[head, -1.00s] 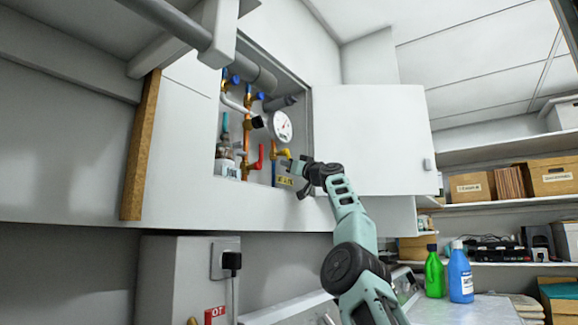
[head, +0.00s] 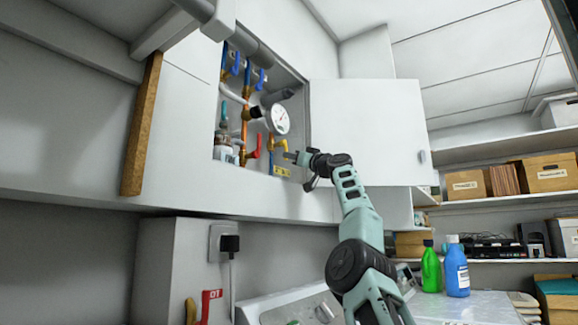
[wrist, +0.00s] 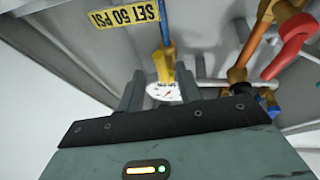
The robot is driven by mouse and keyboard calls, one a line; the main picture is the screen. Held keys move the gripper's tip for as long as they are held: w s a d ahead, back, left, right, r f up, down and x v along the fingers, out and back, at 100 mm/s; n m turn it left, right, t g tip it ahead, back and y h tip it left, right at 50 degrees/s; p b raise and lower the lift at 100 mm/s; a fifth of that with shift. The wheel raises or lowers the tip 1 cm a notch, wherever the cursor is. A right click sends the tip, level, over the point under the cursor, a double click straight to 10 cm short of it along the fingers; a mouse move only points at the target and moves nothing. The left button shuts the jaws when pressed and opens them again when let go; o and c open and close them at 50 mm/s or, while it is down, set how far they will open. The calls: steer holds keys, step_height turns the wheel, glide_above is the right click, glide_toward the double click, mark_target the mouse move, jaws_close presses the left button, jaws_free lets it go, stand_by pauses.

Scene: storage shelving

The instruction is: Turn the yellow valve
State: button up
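The yellow valve (head: 280,146) is a small handle on a pipe in the lower right of the open wall cabinet. My gripper (head: 290,156) is just to its right in the head view, pointing into the cabinet. In the wrist view the yellow valve (wrist: 163,68) lies ahead, in line with the gap between the two fingers of my gripper (wrist: 159,84). The fingers are apart, with nothing held between them. I cannot tell whether either finger touches the handle.
A red valve handle (head: 254,146) sits left of the yellow one. A pressure gauge (head: 280,119) is above, and blue valves (head: 259,78) are higher up. The open cabinet door (head: 372,130) stands to the right of the opening, behind my arm. A "SET 50 PSI" label (wrist: 124,26) is near the valve.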

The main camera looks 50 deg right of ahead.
steer(key=b+v, duration=0.2)
steer(key=v, duration=0.1)
steer(key=shift+s, duration=0.1)
stand_by(0.8)
